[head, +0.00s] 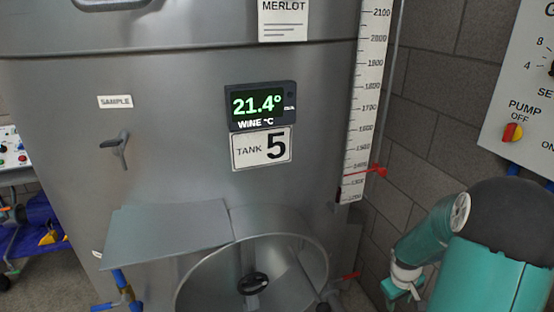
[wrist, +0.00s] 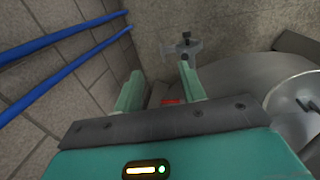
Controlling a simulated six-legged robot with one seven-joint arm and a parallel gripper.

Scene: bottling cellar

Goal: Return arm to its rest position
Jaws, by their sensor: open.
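My gripper (wrist: 160,84) is open in the wrist view, its two pale green fingers apart with nothing held between them. Beyond the fingers I see floor, the foot of the block wall and a small red piece (wrist: 172,101). In the head view my teal arm is folded at the lower right, in front of the block wall and to the right of the tank (head: 190,120). The fingertips cannot be made out clearly there.
The tank has a round manway (head: 255,275), a sample valve (head: 117,150), a 21.4° display (head: 262,105) and a level scale (head: 365,100). A pump control panel (head: 520,95) is on the right wall. Blue pipes (wrist: 65,40) run along the wall in the wrist view.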

